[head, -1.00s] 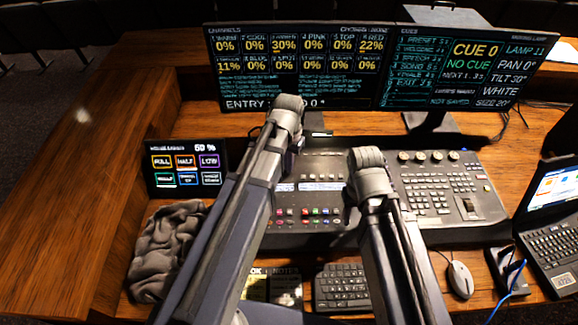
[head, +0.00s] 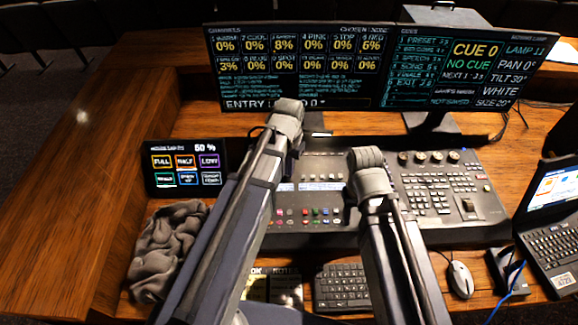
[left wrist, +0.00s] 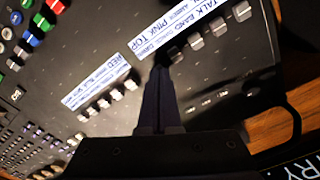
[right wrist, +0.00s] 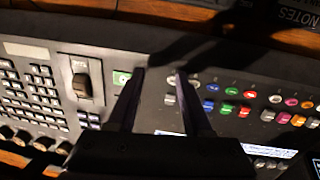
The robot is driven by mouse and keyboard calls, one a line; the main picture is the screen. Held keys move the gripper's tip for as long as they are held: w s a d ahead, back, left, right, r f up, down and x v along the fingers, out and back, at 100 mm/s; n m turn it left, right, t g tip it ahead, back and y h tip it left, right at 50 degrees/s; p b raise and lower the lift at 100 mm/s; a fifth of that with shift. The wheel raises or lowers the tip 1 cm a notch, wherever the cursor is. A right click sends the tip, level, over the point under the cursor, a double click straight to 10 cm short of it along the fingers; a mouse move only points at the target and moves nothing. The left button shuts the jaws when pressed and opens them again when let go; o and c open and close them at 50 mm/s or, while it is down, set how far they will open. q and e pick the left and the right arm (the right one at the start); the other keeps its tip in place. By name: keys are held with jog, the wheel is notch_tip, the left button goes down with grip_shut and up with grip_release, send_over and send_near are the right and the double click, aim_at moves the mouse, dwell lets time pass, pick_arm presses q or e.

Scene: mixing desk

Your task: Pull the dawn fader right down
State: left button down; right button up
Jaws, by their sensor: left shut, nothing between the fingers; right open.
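The lighting console (head: 325,170) lies under both my arms in the head view. In the left wrist view a row of grey fader caps (left wrist: 196,42) runs beside a white label strip (left wrist: 190,22), with a second row of caps (left wrist: 117,94) by another strip (left wrist: 100,85). I cannot read for sure which cap is dawn. My left gripper (left wrist: 160,70) is shut and empty, its tips down at the near end of the upper row, hiding the panel there. My right gripper (right wrist: 160,74) is open and empty over the console, near the coloured buttons.
The channel monitor (head: 290,70) stands behind the console, showing 8%, 6% and 3% on three channels. A small touch panel (head: 185,168) and a crumpled grey cloth (head: 170,245) are at left. A keyboard (head: 342,285), mouse (head: 459,278) and laptop (head: 552,240) are at front and right.

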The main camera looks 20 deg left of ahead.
pick_arm(q)
jog(key=shift+s+d, duration=0.1)
jog(key=shift+s, duration=0.35)
jog(key=shift+r, duration=0.1)
pick_arm(e)
jog(key=shift+r, duration=0.1)
pick_arm(q)
jog(key=shift+w+r+p, duration=0.1)
jog(key=shift+r+p, duration=0.15)
jog(key=shift+p, duration=0.2)
pick_arm(e)
jog(key=shift+r, duration=0.3)
pick_arm(q)
jog(key=shift+r+p, duration=2.05)
jog(key=shift+r, duration=0.05)
pick_arm(e)
jog(key=shift+r, duration=2.1)
pick_arm(q)
notch_tip(320, 180, up, 5)
jog(key=p, duration=0.5)
pick_arm(e)
notch_tip(320, 180, up, 5)
